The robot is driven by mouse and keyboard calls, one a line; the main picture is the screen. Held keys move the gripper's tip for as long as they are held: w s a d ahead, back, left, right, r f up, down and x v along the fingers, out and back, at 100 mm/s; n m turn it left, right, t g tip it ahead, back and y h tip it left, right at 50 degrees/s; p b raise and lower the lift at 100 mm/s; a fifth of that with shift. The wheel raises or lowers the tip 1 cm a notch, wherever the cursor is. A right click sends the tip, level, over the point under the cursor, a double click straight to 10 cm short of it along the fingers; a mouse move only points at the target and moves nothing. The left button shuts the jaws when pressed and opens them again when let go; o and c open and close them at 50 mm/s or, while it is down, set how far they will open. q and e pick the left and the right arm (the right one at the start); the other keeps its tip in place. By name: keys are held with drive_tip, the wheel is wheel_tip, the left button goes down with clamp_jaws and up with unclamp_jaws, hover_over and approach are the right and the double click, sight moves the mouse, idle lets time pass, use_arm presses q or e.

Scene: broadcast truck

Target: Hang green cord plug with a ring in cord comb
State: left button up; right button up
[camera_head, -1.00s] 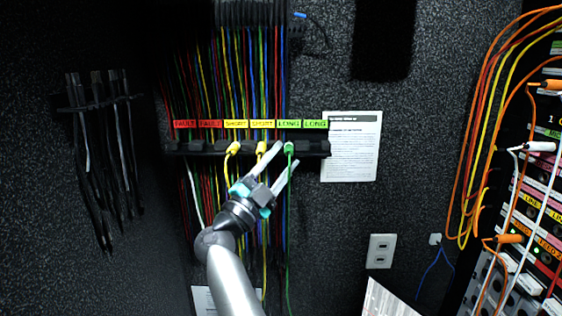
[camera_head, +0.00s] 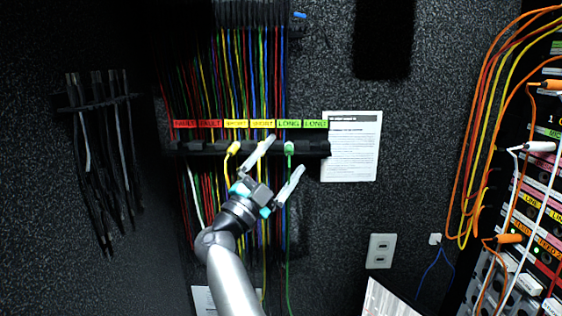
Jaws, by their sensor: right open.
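The cord comb (camera_head: 220,148) is a black bar on the back wall, under red, yellow and green labels. The green plug (camera_head: 289,148) sits at the comb under a green LONG label, and its green cord (camera_head: 288,230) hangs straight down. I cannot make out a ring on it. A yellow plug (camera_head: 234,147) sits in the comb further left; another yellow one is mostly hidden behind my finger. My right gripper (camera_head: 279,161) is open and empty, its fingers spread below and in front of the comb, apart from the green plug. My left gripper is not in view.
A patch panel (camera_head: 535,210) with orange and white plugs stands at the right. A printed sheet (camera_head: 351,147) and an outlet (camera_head: 381,251) are on the wall. Black cables hang from a rack (camera_head: 98,103) at the left.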

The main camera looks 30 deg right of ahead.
drive_tip(key=shift+s+a, duration=0.15)
drive_tip(key=shift+s, duration=0.05)
drive_tip(key=shift+s+a+p, duration=0.3)
drive_tip(key=shift+s+p, duration=0.2)
drive_tip(key=shift+s, duration=0.05)
drive_tip(key=shift+s+a+p, duration=0.3)
drive_tip(key=shift+s+p, duration=0.15)
drive_tip(key=shift+s, duration=0.05)
drive_tip(key=shift+s+a, duration=0.1)
